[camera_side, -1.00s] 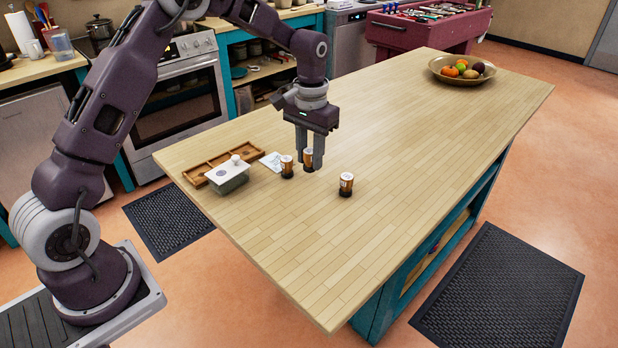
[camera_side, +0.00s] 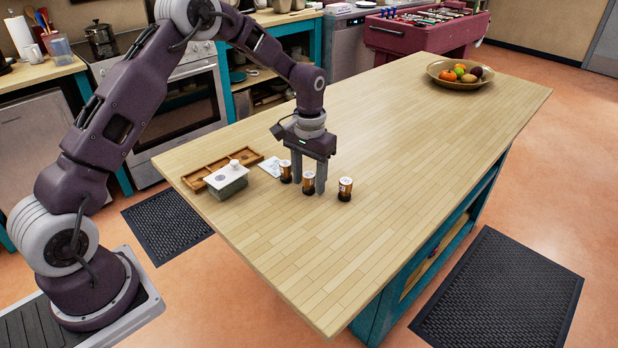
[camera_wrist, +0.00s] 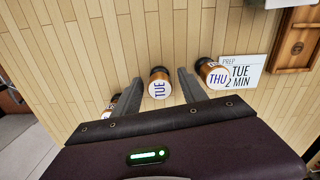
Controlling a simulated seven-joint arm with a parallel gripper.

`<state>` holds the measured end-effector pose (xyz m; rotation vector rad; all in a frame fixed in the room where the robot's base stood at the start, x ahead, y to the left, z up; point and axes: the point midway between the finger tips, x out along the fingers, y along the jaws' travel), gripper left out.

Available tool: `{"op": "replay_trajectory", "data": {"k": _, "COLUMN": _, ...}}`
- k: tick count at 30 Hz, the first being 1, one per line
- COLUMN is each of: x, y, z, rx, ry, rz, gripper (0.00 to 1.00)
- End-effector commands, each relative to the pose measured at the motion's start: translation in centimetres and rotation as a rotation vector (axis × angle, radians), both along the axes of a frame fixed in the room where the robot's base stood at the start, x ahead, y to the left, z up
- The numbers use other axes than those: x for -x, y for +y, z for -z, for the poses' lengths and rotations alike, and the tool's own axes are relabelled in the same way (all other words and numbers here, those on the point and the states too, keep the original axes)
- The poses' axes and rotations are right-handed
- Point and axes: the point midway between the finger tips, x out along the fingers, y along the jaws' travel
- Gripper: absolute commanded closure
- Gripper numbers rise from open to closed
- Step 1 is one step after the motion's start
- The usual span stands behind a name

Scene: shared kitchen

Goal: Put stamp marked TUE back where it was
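The stamp marked TUE (camera_wrist: 159,84) has an amber body and a white top. In the side view the stamp between my fingers (camera_side: 308,181) stands upright on the wooden island. My gripper (camera_side: 308,178) points down with one finger on each side of it. In the wrist view the fingers (camera_wrist: 158,92) are open, with a gap on both sides of the stamp. The stamp marked THU (camera_wrist: 214,75) stands beside the right finger in the wrist view. A third stamp (camera_side: 345,188) stands on the other side; its mark is not readable.
A card reading PREP TUE 2 MIN (camera_wrist: 240,72) lies near the THU stamp. A wooden tray (camera_side: 208,167) and a lidded grey-white box (camera_side: 228,181) are at the left. A fruit bowl (camera_side: 440,77) sits at the far end. The island between is clear.

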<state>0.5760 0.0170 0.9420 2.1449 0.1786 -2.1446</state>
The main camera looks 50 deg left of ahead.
Motion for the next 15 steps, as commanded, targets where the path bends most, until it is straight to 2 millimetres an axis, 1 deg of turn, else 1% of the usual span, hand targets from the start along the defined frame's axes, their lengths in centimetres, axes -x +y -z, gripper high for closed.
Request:
{"op": "replay_trajectory", "data": {"k": 2, "x": 0.0, "y": 0.0, "z": -0.1, "rx": 0.000, "ry": -0.001, "rz": 0.000, "gripper": 0.50}}
{"op": "replay_trajectory", "data": {"k": 5, "x": -0.1, "y": 0.0, "z": -1.4, "rx": -0.002, "ry": -0.004, "rz": 0.000, "gripper": 0.50}}
{"op": "replay_trajectory", "data": {"k": 8, "x": -0.1, "y": 0.0, "z": -4.0, "rx": -0.002, "ry": -0.006, "rz": 0.000, "gripper": 0.50}}
{"op": "replay_trajectory", "data": {"k": 9, "x": -0.2, "y": 0.0, "z": -5.2, "rx": -0.002, "ry": -0.007, "rz": 0.000, "gripper": 0.50}}
{"op": "replay_trajectory", "data": {"k": 12, "x": -0.1, "y": 0.0, "z": -7.9, "rx": -0.002, "ry": -0.006, "rz": -0.001, "gripper": 0.50}}
{"op": "replay_trajectory", "data": {"k": 15, "x": -0.1, "y": -0.1, "z": -10.1, "rx": -0.001, "ry": -0.004, "rz": 0.000, "gripper": 0.50}}
